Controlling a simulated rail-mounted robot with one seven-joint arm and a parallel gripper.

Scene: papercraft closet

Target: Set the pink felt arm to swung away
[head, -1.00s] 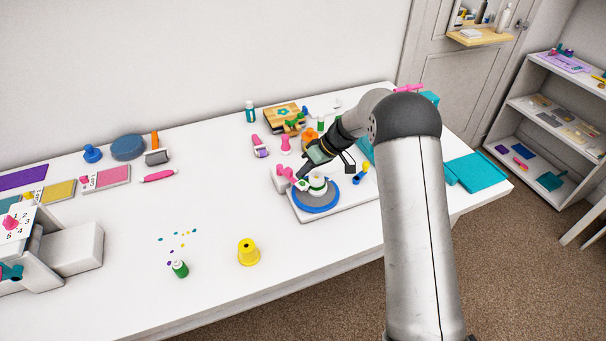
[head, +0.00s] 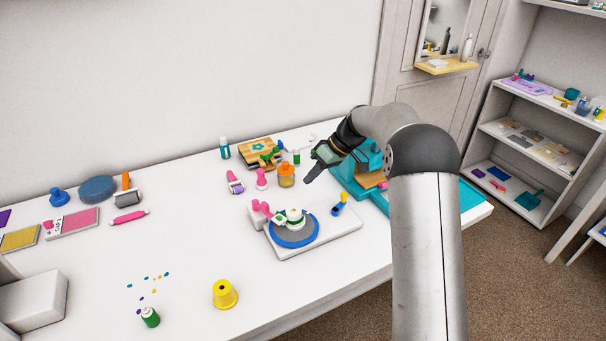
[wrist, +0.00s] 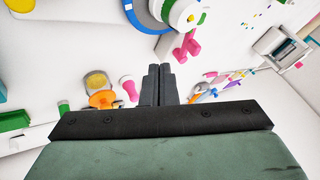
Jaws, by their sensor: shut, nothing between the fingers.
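The pink felt arm (head: 265,208) is mounted at a white block on the left corner of a white base (head: 335,235). Its pink part points toward the blue-rimmed grey turntable (head: 294,243). A white and green round piece (head: 295,217) sits on the turntable. I cannot tell exactly whether the arm's tip lies over the turntable's edge. The pink arm also shows in the wrist view (wrist: 186,46), above and right of my fingertips. My gripper (head: 308,180) is shut and empty, held above the table behind the base, apart from the pink arm. It also shows in the wrist view (wrist: 157,72).
An orange jar (head: 286,176), a pink stamp (head: 262,179) and a pink roller (head: 235,183) stand behind the base. A teal machine (head: 362,170) stands to the right. Table left of the base is mostly clear.

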